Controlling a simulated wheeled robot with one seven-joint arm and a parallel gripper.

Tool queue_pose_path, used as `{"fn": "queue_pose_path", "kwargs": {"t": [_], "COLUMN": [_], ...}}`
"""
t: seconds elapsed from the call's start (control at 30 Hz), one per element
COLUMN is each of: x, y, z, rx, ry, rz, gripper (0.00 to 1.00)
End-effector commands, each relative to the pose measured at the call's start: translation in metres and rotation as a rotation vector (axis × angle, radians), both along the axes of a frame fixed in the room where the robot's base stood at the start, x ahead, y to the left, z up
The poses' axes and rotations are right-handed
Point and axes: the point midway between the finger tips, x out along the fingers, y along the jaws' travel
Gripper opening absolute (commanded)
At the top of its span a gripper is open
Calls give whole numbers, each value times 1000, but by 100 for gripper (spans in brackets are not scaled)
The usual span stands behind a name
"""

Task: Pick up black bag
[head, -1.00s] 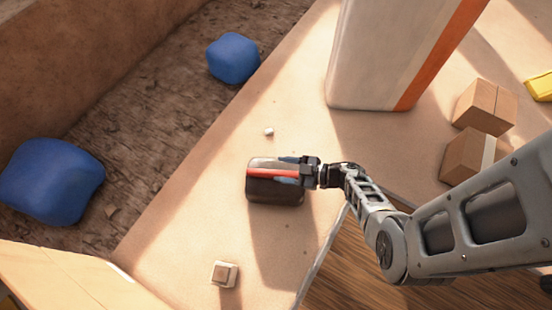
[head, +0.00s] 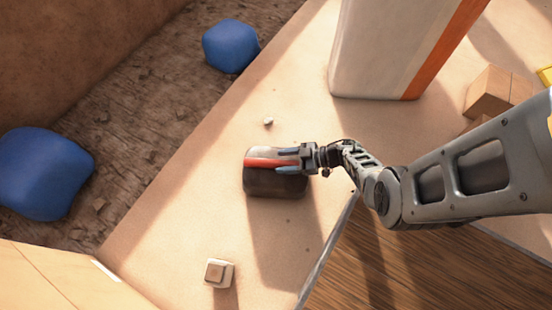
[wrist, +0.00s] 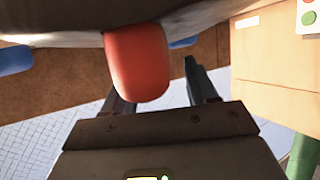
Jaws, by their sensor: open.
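The black bag (head: 275,183) sits on the tan surface in the middle of the head view, with a dark body, a pale top and a red band across it. My gripper (head: 280,161) is open over the bag's top, its blue-tinted fingers on either side of the red band. In the wrist view a rounded red part (wrist: 138,62) hangs between the open fingers of my gripper (wrist: 153,78), below a dark body along the top edge. I cannot tell whether the fingers touch it.
A small beige block (head: 217,272) and a small white bit (head: 268,121) lie on the surface. A tall white and orange block (head: 378,50) stands behind. Cardboard boxes (head: 492,92) are at right. Blue lumps (head: 42,175) lie in the brown trough at left.

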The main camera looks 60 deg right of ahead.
Motion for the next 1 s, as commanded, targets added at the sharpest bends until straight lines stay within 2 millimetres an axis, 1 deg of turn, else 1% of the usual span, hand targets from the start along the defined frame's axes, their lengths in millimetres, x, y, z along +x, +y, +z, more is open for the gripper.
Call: {"fn": "queue_pose_path", "kwargs": {"t": [0.03, 0.13, 0.37, 0.9, 0.97, 1.0], "x": [4, 8, 9, 8, 8, 8], "y": [3, 4, 5, 5, 5, 5], "z": [-4, -4, -3, -3, -3, -3], "rx": [-1, 0, 0, 0, 0, 0], "ry": [0, -1, -1, -1, -1, -1], "rz": [3, 0, 0, 0, 0, 0], "gripper": [57, 57, 56, 5, 0, 0]}}
